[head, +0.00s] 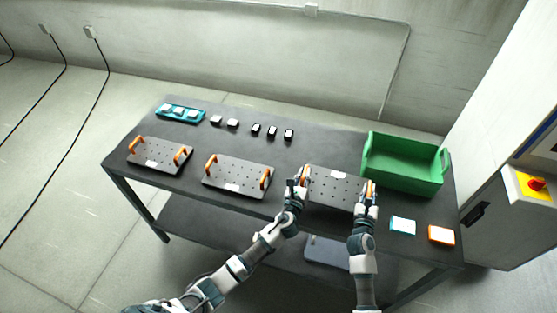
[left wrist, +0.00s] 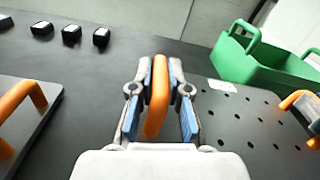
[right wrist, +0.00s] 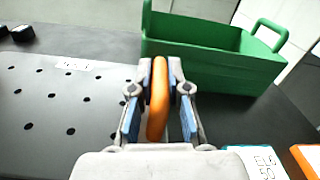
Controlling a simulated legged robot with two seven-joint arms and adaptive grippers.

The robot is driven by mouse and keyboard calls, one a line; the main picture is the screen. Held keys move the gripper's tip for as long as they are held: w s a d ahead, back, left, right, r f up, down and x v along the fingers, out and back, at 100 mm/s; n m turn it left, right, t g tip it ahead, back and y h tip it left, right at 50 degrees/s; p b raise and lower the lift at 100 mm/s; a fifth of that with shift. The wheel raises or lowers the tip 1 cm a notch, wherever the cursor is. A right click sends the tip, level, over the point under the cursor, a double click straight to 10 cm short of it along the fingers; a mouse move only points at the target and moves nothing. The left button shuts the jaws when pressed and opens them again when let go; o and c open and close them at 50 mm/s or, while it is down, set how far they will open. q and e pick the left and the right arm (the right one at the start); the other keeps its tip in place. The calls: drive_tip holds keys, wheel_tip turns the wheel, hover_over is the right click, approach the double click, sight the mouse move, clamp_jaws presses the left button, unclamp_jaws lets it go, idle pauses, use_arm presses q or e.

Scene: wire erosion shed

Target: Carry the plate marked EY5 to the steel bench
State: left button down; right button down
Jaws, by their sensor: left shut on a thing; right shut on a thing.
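Three dark perforated plates with orange handles are on a dark table (head: 290,150). My left gripper (head: 302,178) is shut on the left orange handle (left wrist: 158,95) of the rightmost plate (head: 335,190). My right gripper (head: 370,190) is shut on that plate's right handle (right wrist: 158,95). The plate bears a white label (right wrist: 82,64), too small to read, so I cannot tell whether it says EY5. It looks level, at or very near the tabletop. The middle plate (head: 235,178) and left plate (head: 158,155) lie apart from it. No separate steel bench is identifiable.
A green bin (head: 405,175) stands close behind the held plate's right end. A white-blue card (head: 403,226) and an orange-edged card (head: 441,235) lie to the right. Several small blocks and a teal tray (head: 180,119) lie behind. A machine cabinet (head: 510,225) is at right.

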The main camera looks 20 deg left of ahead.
use_arm(q)
drive_tip(key=shift+r, duration=0.3)
use_arm(e)
drive_tip(key=shift+r, duration=0.35)
use_arm(q)
drive_tip(key=shift+f, duration=0.1)
use_arm(e)
drive_tip(key=shift+f, duration=0.1)
